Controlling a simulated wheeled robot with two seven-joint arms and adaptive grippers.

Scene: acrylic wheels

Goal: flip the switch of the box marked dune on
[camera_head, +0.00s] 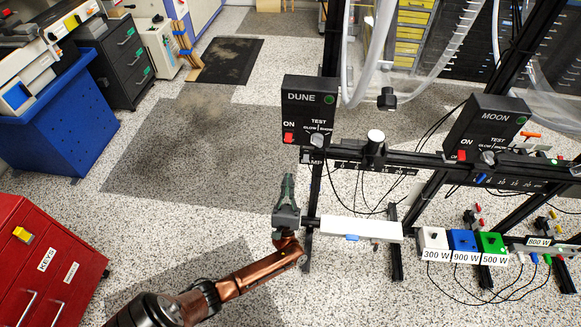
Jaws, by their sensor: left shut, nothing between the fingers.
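The box marked DUNE (309,103) is black and mounted on the dark rail at the centre. Its red switch (289,138) is at the lower left of its face, beside the word ON, with a grey knob to the right. I cannot tell the switch's position. My left gripper (287,182) is shut and empty, pointing up, below the DUNE box in the picture and apart from its switch. My right gripper is not in view.
A similar box marked MOON (486,133) stands to the right on the rail. A white bar (362,229) lies right of my gripper. White, blue and green wattage boxes (462,240) with cables stand at lower right. A red cabinet (45,262) is at lower left.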

